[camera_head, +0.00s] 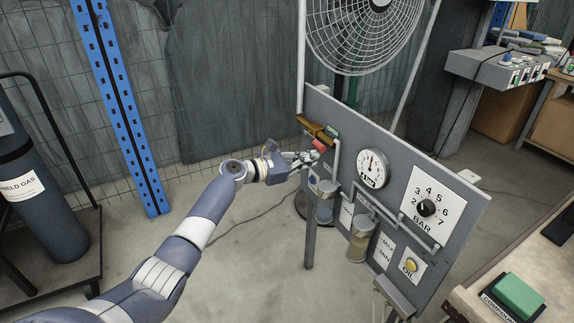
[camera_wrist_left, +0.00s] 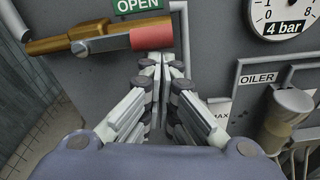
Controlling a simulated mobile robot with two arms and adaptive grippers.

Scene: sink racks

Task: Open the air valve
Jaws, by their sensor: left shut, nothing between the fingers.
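The air valve (camera_wrist_left: 60,38) has a brass body at the upper left of the panel, and it also shows in the head view (camera_head: 311,127). Its grey lever with a red grip (camera_wrist_left: 145,35) points right, roughly in line with the brass body; the red grip also shows in the head view (camera_head: 319,144). A green OPEN label (camera_wrist_left: 137,5) is just above the lever. My left gripper (camera_wrist_left: 161,60) is shut and empty, its fingertips just below the red grip; I cannot tell whether they touch it. It also shows in the head view (camera_head: 311,157). My right gripper is not in view.
The grey panel (camera_head: 455,196) carries a pressure gauge (camera_head: 373,169), a BAR dial (camera_head: 426,208), an oiler bowl (camera_head: 359,240) and pipes right of my gripper. A caged fan (camera_head: 365,30) stands above. A gas cylinder (camera_head: 45,200) on a cart is far left.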

